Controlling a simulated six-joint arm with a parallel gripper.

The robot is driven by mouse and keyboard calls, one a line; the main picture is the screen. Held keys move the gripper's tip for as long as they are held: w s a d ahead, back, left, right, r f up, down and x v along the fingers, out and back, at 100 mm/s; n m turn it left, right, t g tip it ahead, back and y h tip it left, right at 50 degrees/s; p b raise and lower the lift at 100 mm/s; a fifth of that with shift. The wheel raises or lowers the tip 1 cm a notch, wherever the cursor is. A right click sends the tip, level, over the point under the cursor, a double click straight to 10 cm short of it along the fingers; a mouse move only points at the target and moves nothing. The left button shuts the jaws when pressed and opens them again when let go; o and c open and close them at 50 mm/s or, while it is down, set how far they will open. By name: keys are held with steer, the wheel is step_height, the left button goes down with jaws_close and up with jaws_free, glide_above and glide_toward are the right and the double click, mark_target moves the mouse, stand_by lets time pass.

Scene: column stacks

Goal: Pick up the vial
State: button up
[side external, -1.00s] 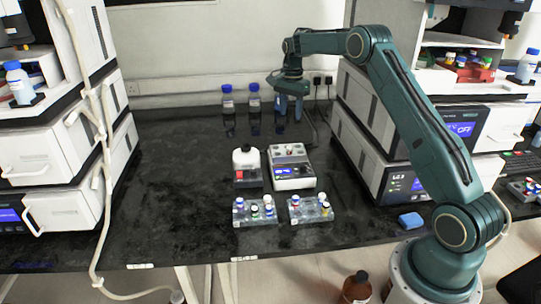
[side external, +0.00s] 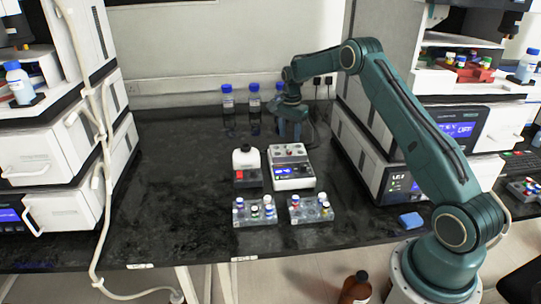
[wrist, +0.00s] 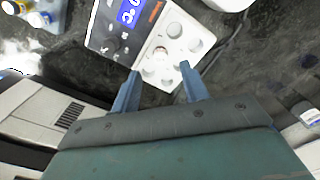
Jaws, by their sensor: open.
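Several small capped vials stand in two clear racks, the left rack (side external: 242,219) and the right rack (side external: 299,217), near the front of the black bench. A small round item (wrist: 160,53), perhaps a vial seen from above, sits among the round wells on top of the white device (side external: 293,171); the device also shows in the wrist view (wrist: 118,42). My gripper (wrist: 160,70) is open and empty, with its blue fingertips beside the well end of the device. In the side view my gripper (side external: 290,133) is just behind the device. I cannot tell which vial is meant.
A white bottle-shaped item on a small device (side external: 246,160) stands left of the white device. Blue-capped bottles (side external: 228,97) stand at the back wall. Instrument stacks (side external: 75,180) flank the bench; its left part is clear. A blue block (side external: 411,220) lies at the front right.

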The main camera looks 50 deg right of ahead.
mark_target(289, 148)
steer(key=shift+f, duration=0.1)
steer(key=shift+f, duration=2.6)
jaws_close()
